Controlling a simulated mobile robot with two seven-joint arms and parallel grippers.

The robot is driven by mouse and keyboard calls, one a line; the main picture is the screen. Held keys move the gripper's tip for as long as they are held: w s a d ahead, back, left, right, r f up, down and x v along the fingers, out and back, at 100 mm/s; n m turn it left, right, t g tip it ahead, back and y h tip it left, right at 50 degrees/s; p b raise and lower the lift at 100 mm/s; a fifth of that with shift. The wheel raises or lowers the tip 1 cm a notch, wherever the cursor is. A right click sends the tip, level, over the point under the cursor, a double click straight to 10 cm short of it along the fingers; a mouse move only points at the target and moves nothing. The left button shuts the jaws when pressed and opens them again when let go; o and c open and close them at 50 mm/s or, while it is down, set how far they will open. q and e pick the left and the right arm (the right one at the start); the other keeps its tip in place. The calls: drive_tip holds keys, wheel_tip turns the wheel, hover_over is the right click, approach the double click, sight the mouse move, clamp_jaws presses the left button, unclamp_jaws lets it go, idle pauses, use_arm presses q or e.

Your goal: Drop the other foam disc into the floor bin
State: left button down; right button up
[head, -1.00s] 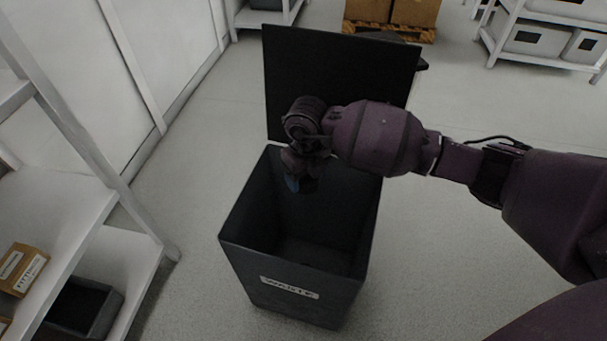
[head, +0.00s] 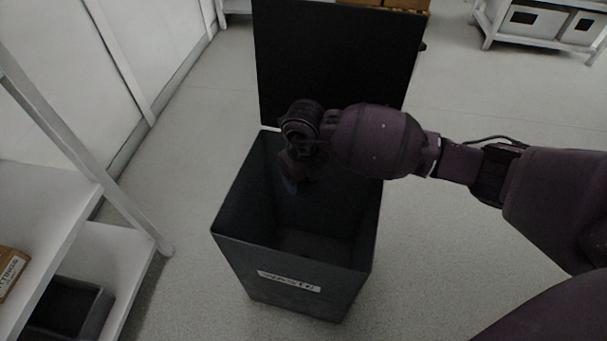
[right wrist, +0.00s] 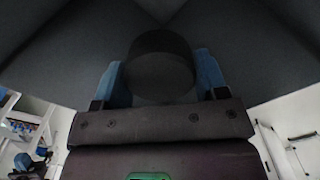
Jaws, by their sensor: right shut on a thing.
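The dark floor bin (head: 290,262) stands open on the floor with its lid (head: 335,65) raised at the back and a white label on its front. My right gripper (head: 297,186) points down into the bin's mouth from above. In the right wrist view, the blue fingers of the right gripper (right wrist: 161,80) are shut on a dark round foam disc (right wrist: 161,62), with the bin's dark inner walls behind it. In the head view the disc is hidden or too dark to make out. My left gripper is in neither view.
A white shelf rack (head: 60,205) stands at the left, with a small cardboard box (head: 10,270) and a dark grey tray (head: 92,322). Another rack with white bins (head: 540,22) is at the back right. The floor around the bin is clear.

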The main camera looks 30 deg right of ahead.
drive_tip(key=o, duration=1)
drive_tip(key=shift+r, duration=0.25)
wheel_tip(320, 180, up, 9)
drive_tip(key=p, duration=0.3)
drive_tip(key=shift+r+p, duration=0.2)
drive_tip(key=shift+p, duration=0.2)
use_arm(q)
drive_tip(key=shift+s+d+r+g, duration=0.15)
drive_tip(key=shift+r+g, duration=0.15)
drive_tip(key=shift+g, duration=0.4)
use_arm(e)
drive_tip(key=shift+r, duration=0.45)
